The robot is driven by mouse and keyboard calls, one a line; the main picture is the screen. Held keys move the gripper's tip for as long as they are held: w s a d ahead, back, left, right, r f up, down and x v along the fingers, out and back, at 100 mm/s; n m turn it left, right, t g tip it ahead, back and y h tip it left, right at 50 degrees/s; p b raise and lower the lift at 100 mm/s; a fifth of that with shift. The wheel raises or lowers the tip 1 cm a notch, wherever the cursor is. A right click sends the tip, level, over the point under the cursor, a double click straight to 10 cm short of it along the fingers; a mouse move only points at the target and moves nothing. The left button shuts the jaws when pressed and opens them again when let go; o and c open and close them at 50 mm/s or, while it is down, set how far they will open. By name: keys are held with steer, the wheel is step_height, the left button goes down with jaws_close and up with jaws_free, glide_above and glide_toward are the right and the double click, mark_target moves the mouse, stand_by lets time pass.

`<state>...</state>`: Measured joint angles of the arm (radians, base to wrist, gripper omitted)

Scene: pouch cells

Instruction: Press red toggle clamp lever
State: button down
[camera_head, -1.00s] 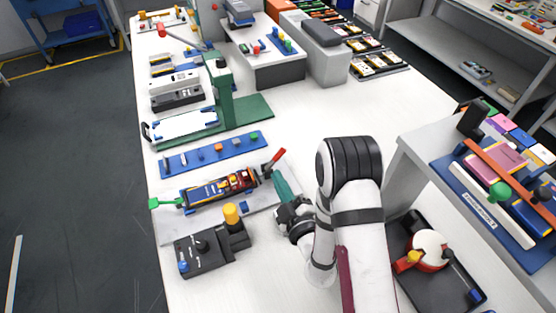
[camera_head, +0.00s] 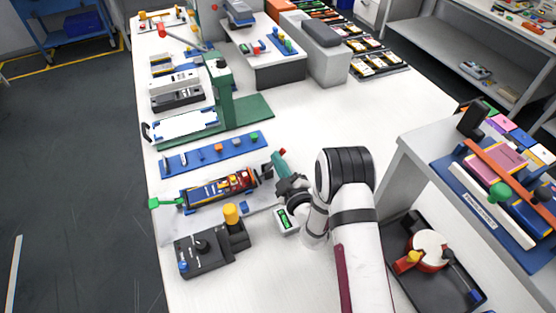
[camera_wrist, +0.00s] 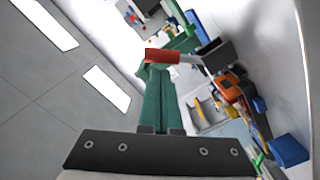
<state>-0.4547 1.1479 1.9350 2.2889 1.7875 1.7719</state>
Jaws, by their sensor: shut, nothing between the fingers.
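The red toggle clamp lever (camera_wrist: 162,56) lies across the tips of my gripper's green fingers in the wrist view, touching or very close to them; I cannot tell which. In the head view, only a little of the red lever (camera_head: 283,151) shows beside my gripper (camera_head: 277,158). The fingers are shut, with nothing between them. The clamp stands at the right end of the fixture, which holds a blue and yellow pouch-cell pack (camera_head: 222,187). A green lever (camera_head: 162,203) sits at its left end.
A black control box (camera_head: 207,250) with a yellow knob (camera_head: 232,213) stands in front of the fixture. A small white box with a green face (camera_head: 286,220) is beneath my wrist. A blue strip (camera_head: 210,153) lies behind the fixture. The table centre is clear.

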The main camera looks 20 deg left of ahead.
steer(key=shift+w+d+f+m, duration=0.1)
steer(key=shift+w+d+m, duration=0.05)
steer(key=shift+m, duration=0.75)
steer(key=shift+w+d+f+m, duration=0.1)
steer(key=shift+w+d+m, duration=0.05)
steer(key=shift+m, duration=0.35)
steer(key=shift+w+d+f, duration=0.55)
steer(key=shift+f, duration=0.05)
steer(key=shift+w+f, duration=0.1)
steer(key=shift+d, duration=0.1)
steer(key=v, duration=0.7)
steer(key=shift+d, duration=0.15)
